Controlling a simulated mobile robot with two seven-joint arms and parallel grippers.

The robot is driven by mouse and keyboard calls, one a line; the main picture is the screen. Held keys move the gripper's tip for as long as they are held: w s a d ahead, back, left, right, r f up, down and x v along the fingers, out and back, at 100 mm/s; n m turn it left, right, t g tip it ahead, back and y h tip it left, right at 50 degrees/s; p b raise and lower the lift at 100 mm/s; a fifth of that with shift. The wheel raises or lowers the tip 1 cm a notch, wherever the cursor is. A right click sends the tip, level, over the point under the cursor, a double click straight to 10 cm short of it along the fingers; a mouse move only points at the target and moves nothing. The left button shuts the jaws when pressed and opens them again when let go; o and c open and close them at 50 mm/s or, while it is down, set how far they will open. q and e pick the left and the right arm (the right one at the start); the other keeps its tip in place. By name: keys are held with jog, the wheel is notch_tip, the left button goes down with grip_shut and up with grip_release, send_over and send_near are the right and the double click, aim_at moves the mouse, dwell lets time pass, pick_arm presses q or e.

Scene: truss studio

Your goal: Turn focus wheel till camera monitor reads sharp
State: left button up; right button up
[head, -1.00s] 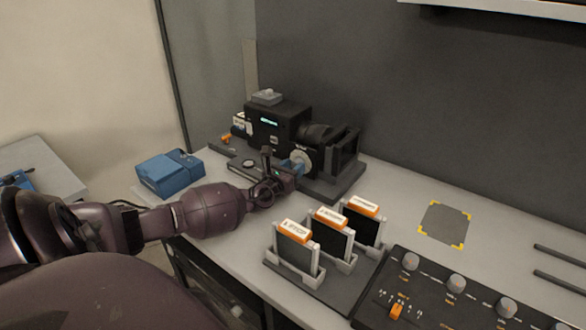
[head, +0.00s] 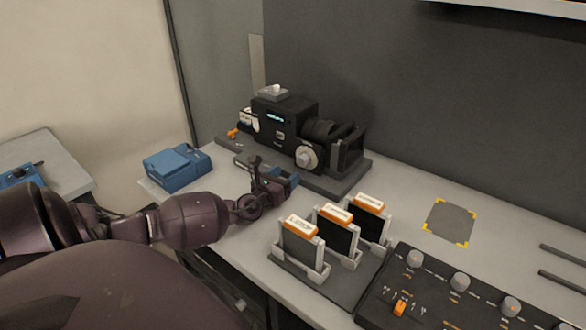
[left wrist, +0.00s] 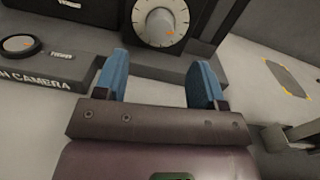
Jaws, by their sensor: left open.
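The black camera (head: 283,122) stands on a dark base at the back of the table, with a small lit cyan display (head: 275,118) on its body; I cannot read its text. The focus wheel (head: 306,157), a pale dial with a grey knob, is on the camera's near side. In the left wrist view the focus wheel (left wrist: 160,20) shows an orange mark and ticks around its rim. My left gripper (head: 285,180) is open and empty, just in front of the wheel and apart from it. Its blue fingertips (left wrist: 163,82) point toward the wheel. My right gripper is not in view.
Several orange-topped items stand in a rack (head: 325,275) right of my left gripper. A control panel (head: 450,295) with knobs lies at the front right. A blue box (head: 177,168) sits at the table's left edge. A marked grey patch (head: 451,222) is clear.

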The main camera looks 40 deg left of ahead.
pick_arm(q)
jog(key=shift+s+d, duration=0.15)
jog(key=shift+s, duration=0.75)
jog(key=shift+s+d, duration=0.1)
jog(key=shift+s, duration=0.8)
